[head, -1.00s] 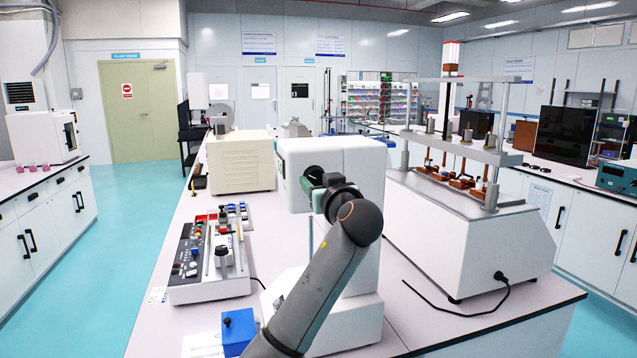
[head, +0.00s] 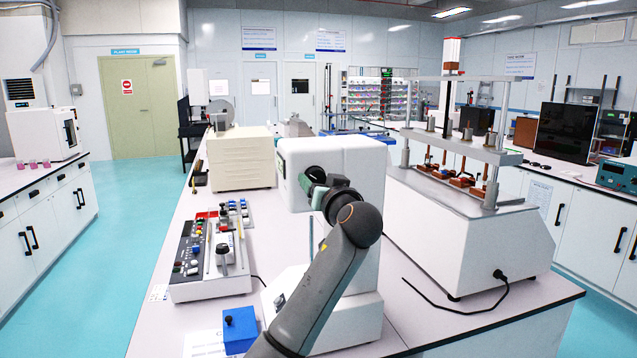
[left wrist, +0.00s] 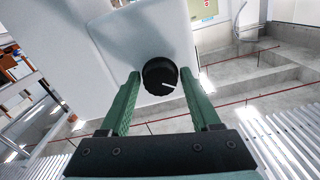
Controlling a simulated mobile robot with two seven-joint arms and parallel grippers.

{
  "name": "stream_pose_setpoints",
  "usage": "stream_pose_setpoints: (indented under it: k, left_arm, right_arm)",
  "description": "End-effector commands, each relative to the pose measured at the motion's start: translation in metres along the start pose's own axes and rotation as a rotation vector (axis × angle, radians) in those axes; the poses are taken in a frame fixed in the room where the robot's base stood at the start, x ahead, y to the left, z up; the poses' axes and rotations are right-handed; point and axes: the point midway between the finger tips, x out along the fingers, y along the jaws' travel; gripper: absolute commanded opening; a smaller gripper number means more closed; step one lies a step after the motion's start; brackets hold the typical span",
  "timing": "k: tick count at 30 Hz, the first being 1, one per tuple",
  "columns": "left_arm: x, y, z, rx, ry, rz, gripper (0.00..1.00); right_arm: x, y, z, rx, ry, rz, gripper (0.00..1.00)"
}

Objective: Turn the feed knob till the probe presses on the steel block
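The white insertion tester (head: 352,165) stands on the bench in the head view. Its black feed knob, with a white pointer line, shows in the left wrist view (left wrist: 160,76); the line points right and slightly down. My left gripper (head: 311,182) is at the tester's upper left side in the head view. In the left wrist view its green fingers (left wrist: 160,85) are open, one on each side of the knob, with narrow gaps visible. A thin vertical rod, likely the probe (head: 311,232), hangs below the tester's head. My arm hides the area below, and I cannot make out the steel block.
A control panel unit (head: 212,285) and a blue box (head: 239,332) with a black knob stand left of the tester. A beige cabinet (head: 240,160) is behind. A larger multi-station machine (head: 470,235) stands to the right, with a black cable on the bench.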

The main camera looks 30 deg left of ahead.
Motion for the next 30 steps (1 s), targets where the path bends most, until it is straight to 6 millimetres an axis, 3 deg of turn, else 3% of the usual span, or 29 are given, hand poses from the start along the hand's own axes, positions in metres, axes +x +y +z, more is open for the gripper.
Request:
stream_pose_setpoints:
  k: [5,16,30]
  left_arm:
    - [0.000,0.000,0.000,-0.001,0.000,0.000,0.84]
    - [-0.009,0.001,0.001,-0.003,0.002,0.002,0.84]
    - [-0.102,0.001,0.002,-0.005,-0.001,0.004,0.84]
  right_arm:
    - [0.000,0.000,0.000,0.000,0.000,0.000,0.00]
    - [0.003,0.000,0.003,0.000,0.000,0.000,0.00]
    - [0.019,0.001,0.020,0.000,0.000,0.000,0.00]
